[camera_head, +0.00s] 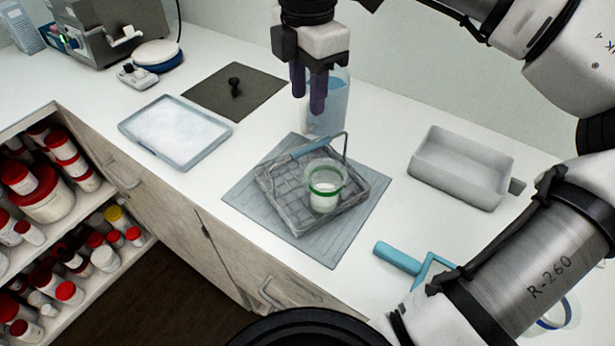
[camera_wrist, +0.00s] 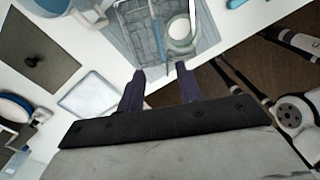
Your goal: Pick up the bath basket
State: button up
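The bath basket (camera_head: 285,207) is a shallow grey gridded tray with a raised wire handle that has a blue grip (camera_head: 310,148). It sits on a grey mat (camera_head: 245,195) on the white counter. A clear cup with a green band (camera_head: 325,188) stands in the basket's right part. The basket also shows at the top of the wrist view (camera_wrist: 133,35), with the handle in front of it. My gripper (camera_head: 308,100) hangs above the counter, higher than the basket and behind it in the head view. Its purple fingers are apart, with nothing between them in the wrist view (camera_wrist: 160,72).
A clear container with blue liquid (camera_head: 333,100) stands behind my fingers. A grey bin (camera_head: 460,172) is to the right, a blue-handled tool (camera_head: 398,258) at front right. A white tray (camera_head: 178,132), dark plate (camera_head: 215,88) and a machine (camera_head: 105,30) are to the left.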

send_over(309, 146)
notch_tip(309, 146, down, 4)
jog(key=shift+s+a+f, duration=0.1)
jog(key=shift+f, duration=0.05)
jog(key=shift+f+p, duration=1.35)
jog(key=shift+f, duration=1.3)
grip_shut()
